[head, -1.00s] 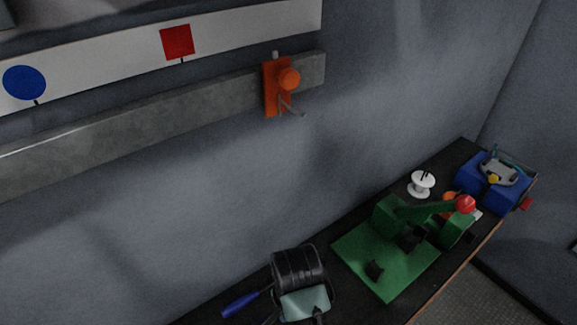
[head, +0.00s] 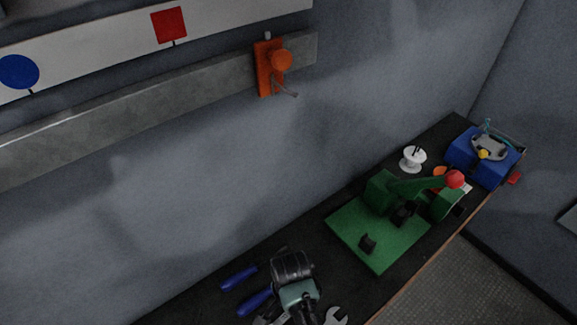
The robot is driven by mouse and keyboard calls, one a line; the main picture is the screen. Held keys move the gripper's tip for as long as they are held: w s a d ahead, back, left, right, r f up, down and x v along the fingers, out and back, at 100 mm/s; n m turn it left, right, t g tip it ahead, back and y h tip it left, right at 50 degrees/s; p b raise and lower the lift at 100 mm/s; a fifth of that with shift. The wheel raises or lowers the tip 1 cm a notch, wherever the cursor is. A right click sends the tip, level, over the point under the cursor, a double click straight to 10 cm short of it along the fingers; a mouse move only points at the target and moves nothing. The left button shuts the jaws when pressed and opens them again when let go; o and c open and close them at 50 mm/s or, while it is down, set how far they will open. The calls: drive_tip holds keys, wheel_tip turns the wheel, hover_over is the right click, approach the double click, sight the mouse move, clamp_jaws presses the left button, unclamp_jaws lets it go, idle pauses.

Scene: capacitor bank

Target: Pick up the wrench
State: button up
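The wrench (head: 336,316) is a grey metal tool on the dark bench at the bottom edge of the head view. Only its open jaw shows; the rest is cut off by the frame or hidden. The end of my arm, black with a teal part, hangs over the bench just left of the wrench jaw. My gripper (head: 305,315) is at its lower end by the bottom edge. Its fingertips are hidden or out of frame, so I cannot tell whether it is open or touches the wrench.
Blue-handled pliers (head: 255,302) lie left of my arm. A green board (head: 380,245) with a clamp-like fixture, a white spool (head: 413,159) and a blue box (head: 478,160) stand farther right. An orange switch (head: 268,68) is on the wall rail.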

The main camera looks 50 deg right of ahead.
drive_tip(key=shift+c, duration=0.3)
clamp_jaws()
wheel_tip(320, 180, up, 10)
drive_tip(key=b, duration=0.1)
idle(0.6)
